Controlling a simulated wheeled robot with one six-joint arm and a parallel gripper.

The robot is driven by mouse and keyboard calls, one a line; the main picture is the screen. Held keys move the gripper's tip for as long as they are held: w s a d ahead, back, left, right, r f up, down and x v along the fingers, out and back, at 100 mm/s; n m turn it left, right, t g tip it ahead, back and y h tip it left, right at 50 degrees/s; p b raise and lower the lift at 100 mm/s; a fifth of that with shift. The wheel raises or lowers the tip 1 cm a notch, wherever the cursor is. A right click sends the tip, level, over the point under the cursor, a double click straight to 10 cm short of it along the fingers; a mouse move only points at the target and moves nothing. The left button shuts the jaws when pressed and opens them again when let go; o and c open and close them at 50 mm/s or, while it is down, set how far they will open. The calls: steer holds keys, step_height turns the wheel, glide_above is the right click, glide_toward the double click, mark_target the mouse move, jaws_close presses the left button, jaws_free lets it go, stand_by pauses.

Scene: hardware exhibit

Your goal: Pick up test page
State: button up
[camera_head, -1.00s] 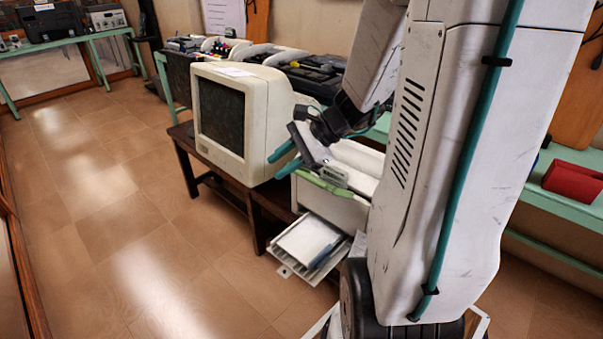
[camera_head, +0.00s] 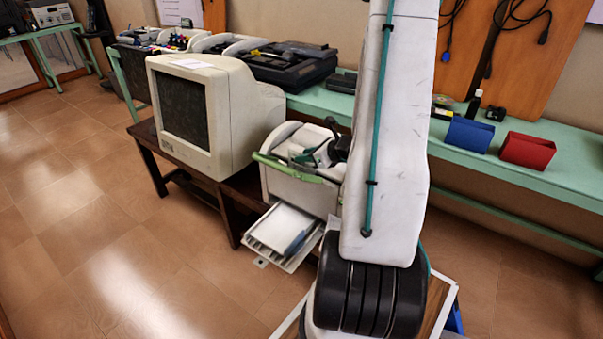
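A white printer (camera_head: 288,188) with a green bar across its front stands on a low dark table. White paper (camera_head: 281,226) lies in its pulled-out lower tray (camera_head: 268,248), with a blue-grey piece on the paper's right side. Another white sheet (camera_head: 192,63) lies on top of the beige monitor (camera_head: 226,112). I cannot tell which sheet is the test page. My gripper (camera_head: 317,153) is over the printer's top opening, small and partly hidden by my arm. I cannot make out its finger gap or whether it holds anything.
The monitor stands directly left of the printer. Behind them a green bench (camera_head: 520,165) carries a black device (camera_head: 288,65), a blue holder (camera_head: 467,134) and a red holder (camera_head: 526,150). The tiled floor at left is clear.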

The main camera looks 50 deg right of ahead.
steer(key=shift+x, duration=1.1)
jaws_close()
steer(key=shift+r, duration=0.1)
